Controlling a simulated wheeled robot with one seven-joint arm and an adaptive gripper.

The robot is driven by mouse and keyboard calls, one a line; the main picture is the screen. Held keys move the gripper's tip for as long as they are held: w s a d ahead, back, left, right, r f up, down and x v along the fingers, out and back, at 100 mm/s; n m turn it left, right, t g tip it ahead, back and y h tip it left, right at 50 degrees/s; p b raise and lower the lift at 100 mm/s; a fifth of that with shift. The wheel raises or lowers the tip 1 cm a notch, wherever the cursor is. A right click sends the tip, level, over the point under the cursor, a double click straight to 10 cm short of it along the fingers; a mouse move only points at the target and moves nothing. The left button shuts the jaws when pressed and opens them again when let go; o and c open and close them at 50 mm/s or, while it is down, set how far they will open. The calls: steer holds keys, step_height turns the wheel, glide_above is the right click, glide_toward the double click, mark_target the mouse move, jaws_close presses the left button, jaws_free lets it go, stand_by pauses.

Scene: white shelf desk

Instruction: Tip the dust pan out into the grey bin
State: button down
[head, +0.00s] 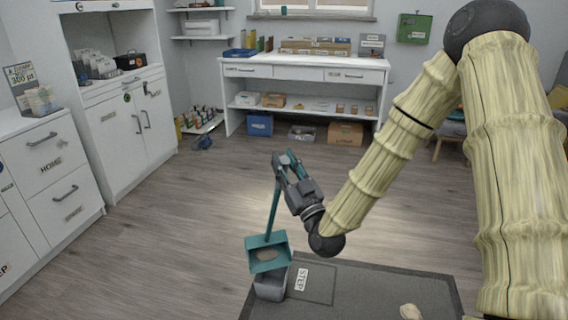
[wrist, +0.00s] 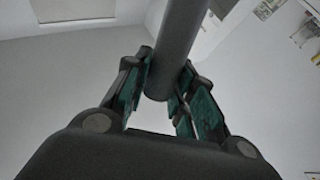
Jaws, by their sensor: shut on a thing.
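My gripper (head: 284,166) is shut on the upper part of the dust pan's handle (head: 273,208). In the wrist view the handle (wrist: 176,50) runs between the two fingers (wrist: 165,92). The teal dust pan (head: 268,242) hangs below my gripper, with a small beige heap (head: 267,254) in it. The grey bin (head: 271,286) stands below the pan, on the dark mat. The pan overlaps the bin's top in the head view and hides part of its opening. I cannot tell whether pan and bin touch.
The dark mat (head: 375,290) lies in front, with a "STEP" label and a beige pile (head: 410,311) at its right. White cabinets (head: 50,180) stand left. The white shelf desk (head: 305,75) stands at the back. The wooden floor between is clear.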

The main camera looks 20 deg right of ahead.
steer(key=shift+s+f+b, duration=0.2)
steer(key=shift+s+b, duration=0.2)
steer(key=shift+s, duration=0.25)
steer(key=shift+s, duration=0.15)
steer(key=shift+s+f, duration=0.1)
stand_by(0.8)
steer(key=shift+t+y, duration=0.3)
steer(key=shift+t, duration=0.2)
steer(key=shift+s+a+f+b, duration=0.1)
steer(key=shift+s+f+b, duration=0.15)
steer(key=shift+s+b, duration=0.4)
steer(key=shift+s+a+f+b, duration=0.1)
steer(key=shift+s+f+b, duration=0.15)
steer(key=shift+s+b, duration=0.4)
steer(key=shift+s+f+b, duration=0.25)
steer(key=shift+s+b, duration=0.3)
steer(key=shift+s, duration=0.15)
steer(key=shift+s+n, duration=0.15)
steer(key=shift+n, duration=0.15)
steer(key=shift+f+b, duration=0.2)
steer(key=shift+b, duration=0.65)
steer(key=shift+r+b, duration=0.2)
steer(key=shift+b, duration=0.15)
